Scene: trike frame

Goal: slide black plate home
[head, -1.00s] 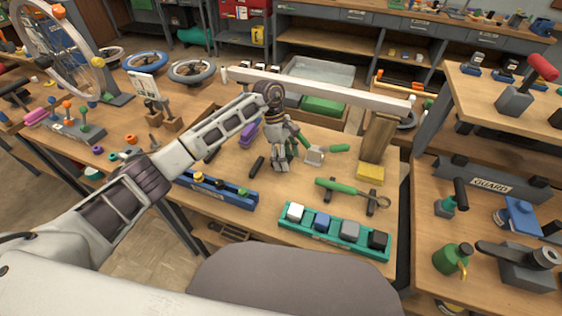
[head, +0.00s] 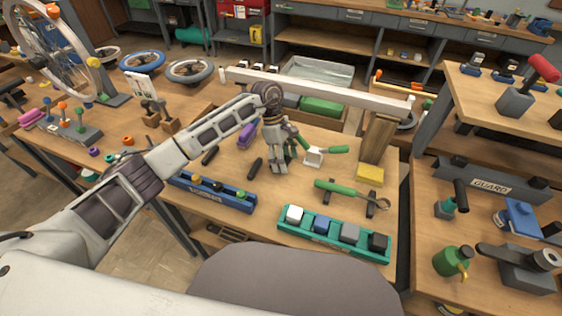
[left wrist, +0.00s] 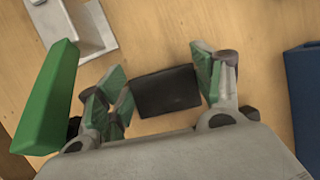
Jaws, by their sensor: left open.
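A flat black plate (left wrist: 166,92) lies on the wooden table in the left wrist view, between the fingers of my left gripper (left wrist: 162,92). The fingers are spread wide, and I see no clear contact with the plate. In the head view my left gripper (head: 279,166) points down at the middle of the table. A small dark piece (head: 255,168) lies just left of it there; I cannot tell whether this is the same plate. My right gripper is not in view.
A blue tray (head: 240,203) and a teal tray with blocks (head: 300,233) line the front. A white beam (head: 330,90) spans behind.

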